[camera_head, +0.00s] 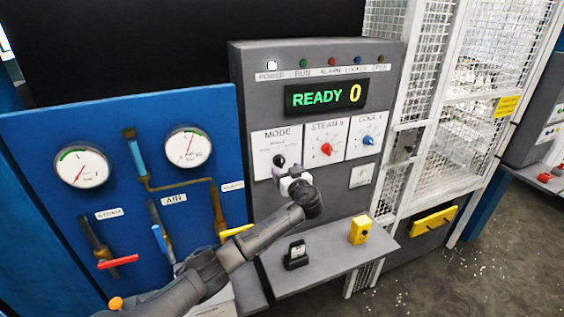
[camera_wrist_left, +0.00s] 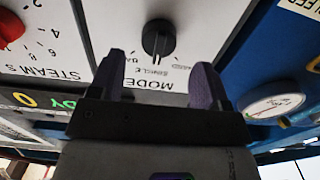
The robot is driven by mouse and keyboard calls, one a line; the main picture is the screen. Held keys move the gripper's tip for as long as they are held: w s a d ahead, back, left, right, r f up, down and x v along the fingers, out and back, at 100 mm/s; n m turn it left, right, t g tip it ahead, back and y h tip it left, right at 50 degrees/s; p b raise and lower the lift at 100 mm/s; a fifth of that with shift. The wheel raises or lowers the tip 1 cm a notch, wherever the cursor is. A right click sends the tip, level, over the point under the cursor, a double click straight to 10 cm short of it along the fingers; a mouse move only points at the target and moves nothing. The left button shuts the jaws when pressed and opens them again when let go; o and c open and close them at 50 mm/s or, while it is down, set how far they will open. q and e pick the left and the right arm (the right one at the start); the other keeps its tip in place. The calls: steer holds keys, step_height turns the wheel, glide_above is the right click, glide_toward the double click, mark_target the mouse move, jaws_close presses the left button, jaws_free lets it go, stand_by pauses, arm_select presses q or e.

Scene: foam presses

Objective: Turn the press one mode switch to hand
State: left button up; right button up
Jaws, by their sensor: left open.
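The mode switch (camera_head: 279,161) is a black knob on the white MODE plate (camera_head: 264,143), at the left of the grey press panel. In the left wrist view the knob (camera_wrist_left: 158,40) shows upside down, with a pale mark that seems to point towards the printed labels, one reading SINGLE. My left gripper (camera_head: 288,173) is just in front of the plate, by the knob. Its two purple-grey fingers (camera_wrist_left: 159,75) are open, with the knob between their lines and slightly beyond the tips. I cannot tell whether they touch it. My right gripper is not in view.
The STEAM knob (camera_head: 326,149) is red and the COOL knob (camera_head: 368,140) is blue, right of the mode plate. The display (camera_head: 326,97) reads READY 0. A shelf (camera_head: 318,270) below carries a yellow box (camera_head: 360,229). A blue gauge panel (camera_head: 100,190) stands left.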

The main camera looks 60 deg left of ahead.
mark_target(282, 165)
arm_select(q)
steer(key=shift+w+a+p, duration=0.25)
steer(key=shift+a, duration=0.95)
steer(key=shift+w+a+p, duration=0.25)
steer(key=shift+a, duration=0.9)
steer(key=shift+c, duration=0.2)
steer(key=c, duration=0.9)
steer(key=shift+o, duration=0.2)
steer(key=f+n+b, duration=0.1)
steer(key=n+b, duration=0.1)
steer(key=b, duration=0.6)
steer(key=shift+f, duration=0.1)
steer(key=n+b, duration=0.2)
steer(key=b, duration=0.2)
steer(key=n+b, duration=0.1)
steer(key=b, duration=0.3)
steer(key=n+b, duration=0.2)
steer(key=b, duration=0.2)
steer(key=shift+r+n+b, duration=0.3)
steer(key=shift+r, duration=0.05)
steer(key=shift+r+n+b, duration=0.2)
steer(key=shift+n+b, duration=0.5)
steer(key=shift+b, duration=0.45)
steer(key=o, duration=0.9)
